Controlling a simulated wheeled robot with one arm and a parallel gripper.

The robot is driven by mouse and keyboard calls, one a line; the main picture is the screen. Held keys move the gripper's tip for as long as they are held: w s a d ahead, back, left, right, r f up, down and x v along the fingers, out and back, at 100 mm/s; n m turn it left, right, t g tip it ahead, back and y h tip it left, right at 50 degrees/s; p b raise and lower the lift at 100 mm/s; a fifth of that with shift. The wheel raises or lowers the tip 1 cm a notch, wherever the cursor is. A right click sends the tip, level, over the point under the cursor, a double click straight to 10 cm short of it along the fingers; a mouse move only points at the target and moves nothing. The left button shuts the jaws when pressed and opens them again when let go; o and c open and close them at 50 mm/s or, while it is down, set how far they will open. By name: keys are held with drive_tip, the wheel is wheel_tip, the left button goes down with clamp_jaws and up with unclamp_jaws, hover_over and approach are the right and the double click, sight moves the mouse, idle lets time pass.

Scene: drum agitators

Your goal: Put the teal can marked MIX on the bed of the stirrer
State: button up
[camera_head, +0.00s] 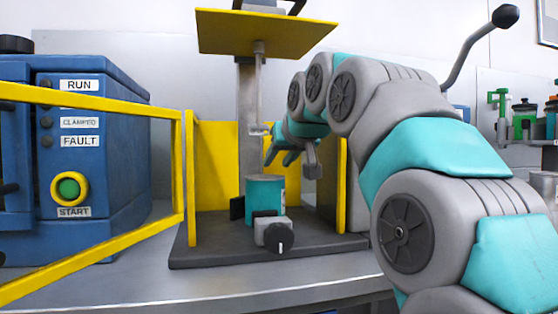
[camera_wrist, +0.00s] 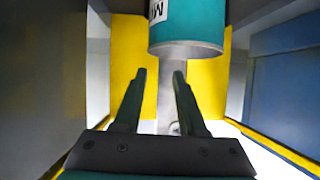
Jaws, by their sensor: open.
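The teal can (camera_head: 265,196) stands upright on the dark bed (camera_head: 215,253) of the stirrer, behind a grey clamp with a black knob (camera_head: 278,237). A dark jaw (camera_head: 237,208) is at its left side. In the wrist view the can (camera_wrist: 190,28) is at the top, with part of a white label showing an upside-down M. My gripper (camera_head: 278,160) is above the can, in the stirrer's frame. In the wrist view my gripper (camera_wrist: 159,75) is open and empty, its fingers apart from the can.
Yellow guard panels (camera_head: 217,165) stand behind and beside the bed, and a yellow plate (camera_head: 265,32) is overhead with a shaft below it. A yellow-framed gate (camera_head: 110,259) stands swung out at left, before the blue control box (camera_head: 105,160). Racked bottles (camera_head: 524,118) are at far right.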

drive_tip(key=v, duration=1.2)
drive_tip(key=shift+r, duration=0.45)
idle(1.4)
